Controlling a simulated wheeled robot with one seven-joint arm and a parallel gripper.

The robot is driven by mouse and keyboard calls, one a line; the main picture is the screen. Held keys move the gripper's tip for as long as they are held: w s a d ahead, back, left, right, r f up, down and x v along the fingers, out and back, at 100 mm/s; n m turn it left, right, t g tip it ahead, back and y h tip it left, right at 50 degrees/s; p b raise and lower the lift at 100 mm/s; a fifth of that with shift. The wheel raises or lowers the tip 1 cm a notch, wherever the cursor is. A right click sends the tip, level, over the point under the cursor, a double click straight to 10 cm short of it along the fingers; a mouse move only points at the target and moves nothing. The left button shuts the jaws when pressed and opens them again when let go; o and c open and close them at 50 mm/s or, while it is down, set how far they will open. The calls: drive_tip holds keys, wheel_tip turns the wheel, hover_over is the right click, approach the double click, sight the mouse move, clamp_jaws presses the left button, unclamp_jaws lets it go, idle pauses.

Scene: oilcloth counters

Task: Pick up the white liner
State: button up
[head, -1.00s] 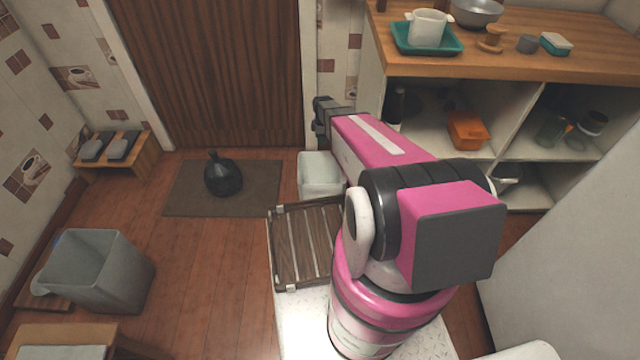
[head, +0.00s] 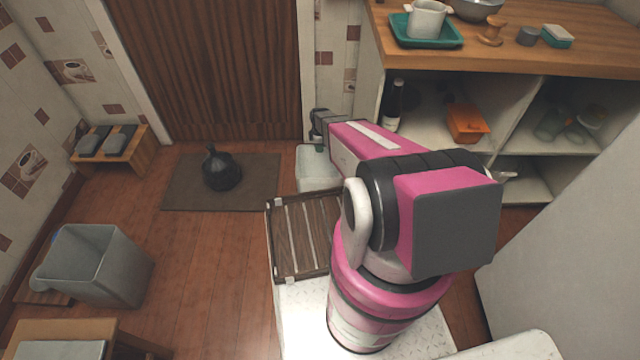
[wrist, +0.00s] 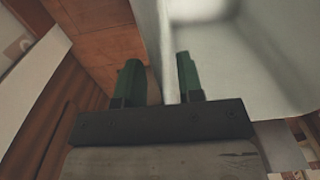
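The white liner (head: 318,172) looks like a pale, open-topped bin on the floor at the front of the door-side wall, partly hidden behind my arm. My gripper (head: 319,147) is above its rim in the head view. In the wrist view my gripper (wrist: 159,85) has its two green fingers apart, one on each side of the liner's thin wall (wrist: 167,60). The right finger is on the inner side and the left finger on the outer side. The fingers do not look closed on the wall.
A slatted dark wooden rack (head: 302,235) lies close in front of the liner. A black round bottle (head: 221,172) stands on a brown mat (head: 180,190). A grey bin (head: 95,268) is at the left. A shelf unit (head: 368,85) rises at the right. Open floor lies at centre left.

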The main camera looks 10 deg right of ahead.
wheel_tip(320, 180, down, 2)
drive_tip(key=shift+f, duration=0.1)
clamp_jaws()
